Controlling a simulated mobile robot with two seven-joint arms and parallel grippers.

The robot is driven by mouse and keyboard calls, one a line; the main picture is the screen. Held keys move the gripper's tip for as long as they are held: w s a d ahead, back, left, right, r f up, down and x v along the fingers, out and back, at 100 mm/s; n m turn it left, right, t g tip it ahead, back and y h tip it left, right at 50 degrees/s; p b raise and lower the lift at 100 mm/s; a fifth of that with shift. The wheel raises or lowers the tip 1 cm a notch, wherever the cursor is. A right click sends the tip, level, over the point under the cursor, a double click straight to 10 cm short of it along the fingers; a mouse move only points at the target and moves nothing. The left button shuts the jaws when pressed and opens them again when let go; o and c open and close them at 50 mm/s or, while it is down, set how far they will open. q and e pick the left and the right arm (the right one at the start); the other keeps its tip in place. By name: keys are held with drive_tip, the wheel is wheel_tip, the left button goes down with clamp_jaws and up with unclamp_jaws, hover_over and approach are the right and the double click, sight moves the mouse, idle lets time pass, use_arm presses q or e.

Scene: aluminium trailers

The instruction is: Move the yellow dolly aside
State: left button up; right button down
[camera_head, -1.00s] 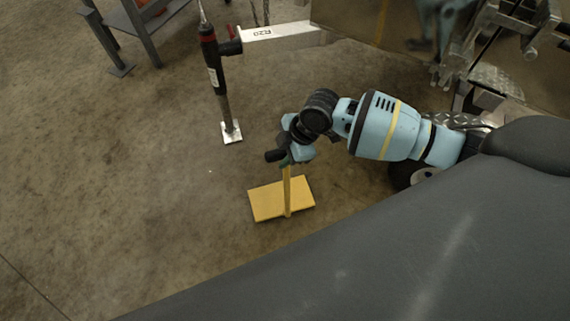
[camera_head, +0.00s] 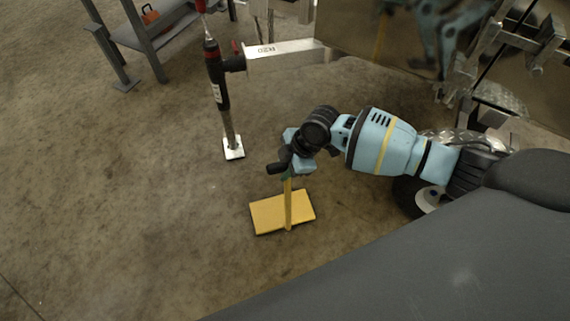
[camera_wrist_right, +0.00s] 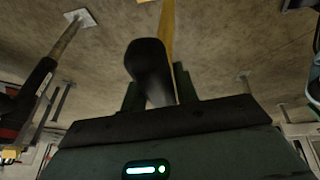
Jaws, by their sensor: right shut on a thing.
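The yellow dolly (camera_head: 268,215) stands on the concrete floor, a flat yellow platform with an upright yellow post. My right gripper (camera_head: 288,172) is at the top of the post and shut on the dolly's handle. In the right wrist view, the dark handle grip (camera_wrist_right: 149,72) sits between the fingers of my right gripper (camera_wrist_right: 157,92), with the yellow post (camera_wrist_right: 167,25) beyond it. My left gripper is not in view.
A trailer jack (camera_head: 217,85) with a white foot plate (camera_head: 233,149) stands behind the dolly, joined to an aluminium beam (camera_head: 285,54). A grey metal rack (camera_head: 150,40) is at the far left. The floor left of the dolly is clear.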

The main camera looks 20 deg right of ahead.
drive_tip(key=shift+s+a+f, duration=0.1)
drive_tip(key=shift+f, duration=0.1)
drive_tip(key=c, duration=1.4)
unclamp_jaws()
drive_tip(key=shift+s+f, duration=0.3)
drive_tip(key=shift+f, duration=0.15)
drive_tip(key=o, duration=0.3)
drive_tip(key=shift+w, duration=0.2)
drive_tip(key=shift+r, duration=0.15)
drive_tip(key=shift+d+r, duration=0.25)
drive_tip(key=shift+r, duration=0.25)
drive_tip(key=p+v, duration=0.3)
drive_tip(key=v, duration=0.7)
drive_tip(key=shift+s+d+r, duration=0.1)
drive_tip(key=shift+d+r, duration=0.05)
drive_tip(key=shift+r, duration=0.3)
